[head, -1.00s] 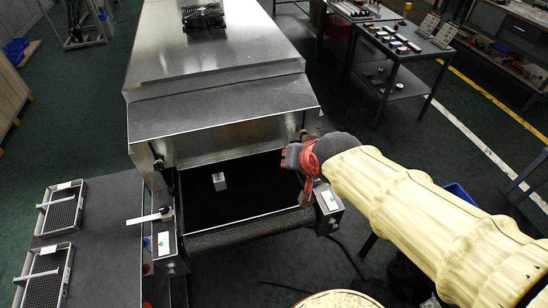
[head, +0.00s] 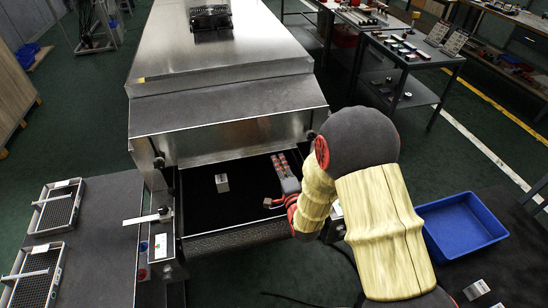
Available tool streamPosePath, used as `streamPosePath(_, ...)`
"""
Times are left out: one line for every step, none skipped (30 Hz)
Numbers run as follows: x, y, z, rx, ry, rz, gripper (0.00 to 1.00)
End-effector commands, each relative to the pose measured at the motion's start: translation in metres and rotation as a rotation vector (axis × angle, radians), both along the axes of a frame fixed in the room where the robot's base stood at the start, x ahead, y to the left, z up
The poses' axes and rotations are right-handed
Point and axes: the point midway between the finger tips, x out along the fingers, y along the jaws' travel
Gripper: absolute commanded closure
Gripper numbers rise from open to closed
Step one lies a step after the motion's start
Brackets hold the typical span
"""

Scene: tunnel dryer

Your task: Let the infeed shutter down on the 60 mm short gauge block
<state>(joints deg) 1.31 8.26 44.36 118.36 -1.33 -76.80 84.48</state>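A small pale grey block (head: 222,183) stands on the black belt (head: 205,212) in front of the tunnel mouth; its size marking is too small to read. The metal front panel (head: 235,142), which looks like the infeed shutter, hangs under the sloped hood, with a dark gap between its lower edge and the belt. My gripper (head: 270,203) is over the right part of the belt, to the right of the block and apart from it.
The steel tunnel housing (head: 215,55) runs back from the hood. Two wire trays (head: 56,208) lie on the left side table (head: 105,225). A blue bin (head: 462,228) and a small block (head: 476,290) are at lower right. A tool table (head: 410,60) stands at back right.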

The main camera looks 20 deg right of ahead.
Motion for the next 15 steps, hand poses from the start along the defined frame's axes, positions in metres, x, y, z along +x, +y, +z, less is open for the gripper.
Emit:
streamPosePath(-0.003,0.0,-0.012,0.032,-0.017,-0.002,0.89)
streamPosePath(-0.004,0.0,-0.014,0.05,-0.032,-0.002,0.89)
streamPosePath(-0.006,0.0,-0.016,0.069,-0.046,-0.003,0.89)
streamPosePath(-0.007,0.0,-0.017,0.081,-0.055,-0.003,0.89)
streamPosePath(-0.008,0.0,-0.018,0.089,-0.062,-0.003,0.89)
streamPosePath(-0.007,0.0,-0.018,0.097,-0.07,-0.003,0.89)
streamPosePath(-0.006,0.0,-0.018,0.101,-0.073,-0.003,0.89)
streamPosePath(-0.005,0.0,-0.018,0.103,-0.075,-0.003,0.89)
streamPosePath(-0.001,0.0,-0.018,0.103,-0.076,-0.003,0.89)
streamPosePath(0.002,0.0,-0.018,0.103,-0.076,-0.003,0.89)
streamPosePath(0.006,0.0,-0.018,0.103,-0.076,-0.003,0.89)
streamPosePath(0.012,0.0,-0.018,0.102,-0.076,-0.003,0.89)
streamPosePath(0.017,0.0,-0.018,0.102,-0.077,-0.003,0.89)
streamPosePath(0.021,0.0,-0.018,0.102,-0.076,-0.003,0.89)
streamPosePath(0.028,0.0,-0.018,0.102,-0.076,-0.003,0.89)
